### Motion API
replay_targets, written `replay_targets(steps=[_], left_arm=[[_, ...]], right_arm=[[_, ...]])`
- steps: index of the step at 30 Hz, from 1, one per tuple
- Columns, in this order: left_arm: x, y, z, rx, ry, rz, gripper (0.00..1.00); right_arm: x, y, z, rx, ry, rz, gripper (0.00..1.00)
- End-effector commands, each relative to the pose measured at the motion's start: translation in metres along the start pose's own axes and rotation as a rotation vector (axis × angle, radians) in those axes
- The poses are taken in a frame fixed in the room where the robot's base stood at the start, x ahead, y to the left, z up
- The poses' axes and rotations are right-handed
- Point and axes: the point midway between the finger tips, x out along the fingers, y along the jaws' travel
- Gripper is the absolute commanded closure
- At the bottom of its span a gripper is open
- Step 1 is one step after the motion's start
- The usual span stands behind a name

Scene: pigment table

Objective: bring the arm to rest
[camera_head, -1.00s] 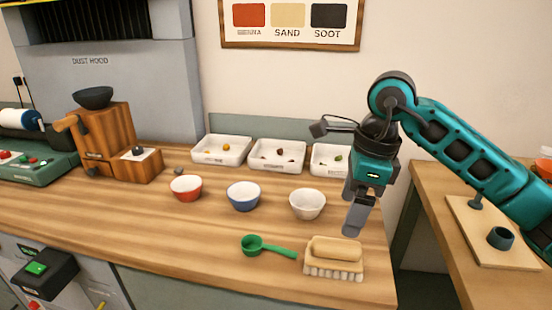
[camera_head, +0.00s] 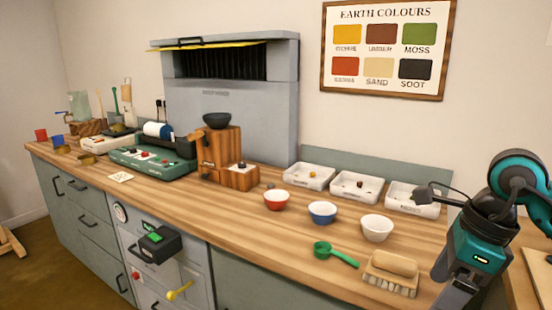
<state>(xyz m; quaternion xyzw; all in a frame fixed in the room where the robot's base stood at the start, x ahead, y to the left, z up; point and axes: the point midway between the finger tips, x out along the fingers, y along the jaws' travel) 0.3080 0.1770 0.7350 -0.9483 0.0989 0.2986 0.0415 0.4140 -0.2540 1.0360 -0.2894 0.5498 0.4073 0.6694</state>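My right arm comes in from the right edge, teal and black. My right gripper (camera_head: 455,292) points down at the lower right, just right of the wooden brush (camera_head: 392,268), and looks apart from it. Its fingertips are dark and near the bottom edge, so I cannot tell whether they are open or shut. No held object shows. My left gripper is not in view.
On the wooden counter (camera_head: 290,245) lie a green scoop (camera_head: 335,254) and red (camera_head: 276,199), blue (camera_head: 322,212) and white (camera_head: 376,227) bowls. White trays (camera_head: 308,176) stand behind. A wooden grinder (camera_head: 222,152) stands left of the bowls.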

Motion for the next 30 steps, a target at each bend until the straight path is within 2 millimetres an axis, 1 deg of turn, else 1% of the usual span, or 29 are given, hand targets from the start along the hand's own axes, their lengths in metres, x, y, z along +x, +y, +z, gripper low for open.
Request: replay_targets(steps=[1,4,7,10,12,13,14,16,17,19,20,21,22,23,24,26,27,28,30], left_arm=[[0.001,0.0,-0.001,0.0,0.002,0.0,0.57],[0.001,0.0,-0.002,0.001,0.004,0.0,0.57],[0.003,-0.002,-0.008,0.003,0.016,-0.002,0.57],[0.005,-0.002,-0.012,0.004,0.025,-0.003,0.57],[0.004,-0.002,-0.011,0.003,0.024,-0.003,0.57],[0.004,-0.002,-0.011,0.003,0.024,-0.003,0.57],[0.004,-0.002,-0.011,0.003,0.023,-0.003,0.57],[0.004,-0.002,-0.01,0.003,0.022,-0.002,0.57],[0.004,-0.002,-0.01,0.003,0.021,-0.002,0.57],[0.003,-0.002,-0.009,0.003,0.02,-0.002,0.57],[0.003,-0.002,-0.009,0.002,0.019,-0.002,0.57],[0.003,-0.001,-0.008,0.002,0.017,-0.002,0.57],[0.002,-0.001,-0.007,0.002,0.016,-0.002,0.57],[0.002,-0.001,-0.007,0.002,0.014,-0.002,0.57],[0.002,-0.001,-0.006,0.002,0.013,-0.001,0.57],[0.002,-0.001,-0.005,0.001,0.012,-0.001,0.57],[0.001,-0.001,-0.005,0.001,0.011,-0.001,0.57],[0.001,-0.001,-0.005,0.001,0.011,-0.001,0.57],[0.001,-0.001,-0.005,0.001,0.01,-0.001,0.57]], right_arm=[[0.019,0.017,0.015,-0.009,-0.07,0.091,0.11],[0.04,0.049,0.046,0.005,-0.233,0.256,0.11],[0.051,0.084,0.077,0.061,-0.414,0.449,0.11],[0.052,0.115,0.108,0.181,-0.619,0.673,0.11],[0.045,0.128,0.128,0.317,-0.775,0.845,0.11],[0.042,0.131,0.135,0.389,-0.84,0.919,0.11],[0.038,0.131,0.141,0.467,-0.905,0.99,0.11],[0.033,0.123,0.15,0.678,-1.043,1.147,0.11],[0.033,0.117,0.151,0.779,-1.096,1.209,0.11],[0.038,0.097,0.148,1.038,-1.207,1.339,0.11],[0.044,0.087,0.143,1.16,-1.247,1.389,0.11],[0.056,0.074,0.135,1.331,-1.293,1.446,0.11],[0.067,0.065,0.127,1.466,-1.32,1.483,0.11],[0.08,0.056,0.118,1.605,-1.343,1.513,0.11],[0.101,0.046,0.102,1.8,-1.363,1.545,0.11],[0.138,0.038,0.075,2.104,-1.368,1.571,0.11],[0.162,0.038,0.057,2.292,-1.357,1.572,0.11],[0.18,0.04,0.044,-2.362,1.308,-1.525,0.11],[0.217,0.05,0.015,-2.343,1.117,-1.33,0.11]])
